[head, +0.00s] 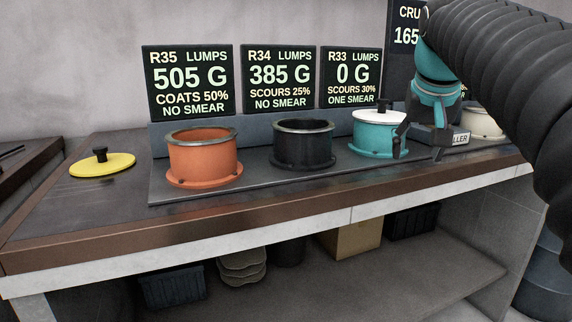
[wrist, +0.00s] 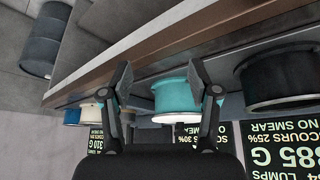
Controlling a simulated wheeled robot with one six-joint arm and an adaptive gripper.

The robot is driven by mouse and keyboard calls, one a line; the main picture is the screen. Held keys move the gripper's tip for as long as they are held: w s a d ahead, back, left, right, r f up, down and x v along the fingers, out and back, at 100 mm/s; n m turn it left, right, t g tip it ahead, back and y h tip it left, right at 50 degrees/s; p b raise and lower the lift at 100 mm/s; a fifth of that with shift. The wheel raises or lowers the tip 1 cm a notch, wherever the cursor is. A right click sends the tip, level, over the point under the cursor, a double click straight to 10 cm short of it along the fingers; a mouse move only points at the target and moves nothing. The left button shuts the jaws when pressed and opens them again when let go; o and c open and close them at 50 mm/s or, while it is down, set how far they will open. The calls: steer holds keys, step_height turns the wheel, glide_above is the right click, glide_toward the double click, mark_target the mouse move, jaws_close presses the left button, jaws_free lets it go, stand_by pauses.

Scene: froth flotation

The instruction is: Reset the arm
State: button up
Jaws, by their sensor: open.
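My gripper (head: 418,152) hangs at the right of the bench in the head view, its fingers apart and pointing down. It is empty, in front of and just right of the teal pot (head: 370,139), which wears a white lid with a black knob. In the wrist view my gripper (wrist: 158,74) shows two spread fingers with nothing clamped between them. The teal pot (wrist: 176,98) appears beyond them, partly behind the right finger. My dark ribbed arm (head: 500,70) reaches in from the upper right.
An open orange pot (head: 203,158) and an open black pot (head: 303,148) stand left on the tray (head: 260,180). A cream pot (head: 485,124) is at right, partly hidden. A yellow lid (head: 103,165) lies on the bench (head: 50,210). Several display signs (head: 190,80) stand behind.

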steer(key=s+a+f+n, duration=0.1)
steer(key=s+a+f, duration=0.2)
steer(key=s+f, duration=0.7)
steer(key=s+a+f+n+y, duration=0.1)
steer(key=s+a+f, duration=0.3)
steer(key=s+f, duration=0.6)
step_height(320, 180, down, 8)
steer(key=shift+a+f+y, duration=0.1)
steer(key=shift+a+y, duration=0.1)
steer(key=shift+y, duration=0.1)
